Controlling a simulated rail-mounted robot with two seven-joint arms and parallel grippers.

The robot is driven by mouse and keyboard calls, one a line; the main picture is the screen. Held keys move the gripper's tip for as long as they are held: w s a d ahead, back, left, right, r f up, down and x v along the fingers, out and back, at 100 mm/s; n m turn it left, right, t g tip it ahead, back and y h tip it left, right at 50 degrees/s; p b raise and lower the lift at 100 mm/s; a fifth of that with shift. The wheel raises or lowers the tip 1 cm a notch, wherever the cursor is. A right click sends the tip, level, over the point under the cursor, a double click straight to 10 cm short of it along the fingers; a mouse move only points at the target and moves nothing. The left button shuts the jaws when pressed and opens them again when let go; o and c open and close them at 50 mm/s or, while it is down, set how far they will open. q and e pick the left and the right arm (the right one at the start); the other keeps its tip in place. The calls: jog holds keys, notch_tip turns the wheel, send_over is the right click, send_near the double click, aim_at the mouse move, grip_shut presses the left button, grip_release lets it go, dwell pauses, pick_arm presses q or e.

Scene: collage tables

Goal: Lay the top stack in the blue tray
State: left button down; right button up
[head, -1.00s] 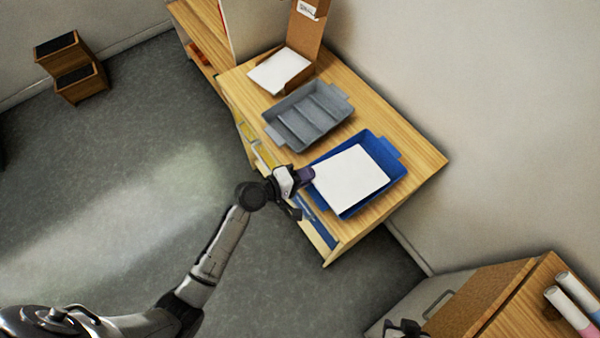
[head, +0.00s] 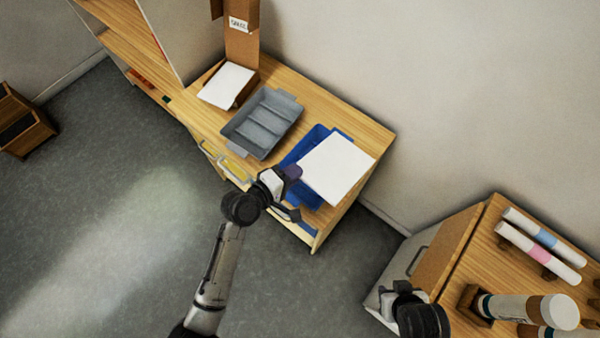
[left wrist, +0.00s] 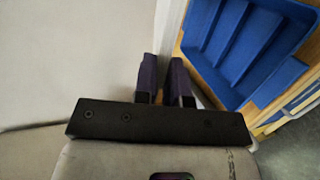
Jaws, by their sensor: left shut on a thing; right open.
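A white paper stack (head: 335,168) is held at its left corner by my left gripper (head: 292,172), which is shut on it. In the head view the stack overlaps the right part of the blue tray (head: 303,150) and reaches past its right side; it looks raised above it. The stack hides much of the tray. In the left wrist view the tray (left wrist: 240,45) shows empty in its visible part, to the right of the purple fingers (left wrist: 164,75). My right gripper (head: 395,300) is open, near the cabinet at lower right.
A grey tray (head: 262,122) lies left of the blue one on the wooden table (head: 365,130). Another white stack (head: 228,85) lies by a cardboard holder (head: 242,45). Rolls (head: 540,240) and a jar-like cylinder (head: 530,308) are on the right cabinet (head: 490,250). A wall stands behind.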

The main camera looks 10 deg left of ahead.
notch_tip(320, 180, up, 8)
jog(key=p, duration=0.6)
pick_arm(q)
jog(key=a, duration=0.9)
jog(key=w+d+f+g+y+b, duration=0.1)
jog(key=w+d+f+b, duration=0.4)
jog(key=f+b, duration=0.6)
jog(key=shift+w+b, duration=0.35)
jog(key=shift+w, duration=0.9)
pick_arm(e)
notch_tip(320, 180, down, 12)
jog(key=shift+d, duration=0.1)
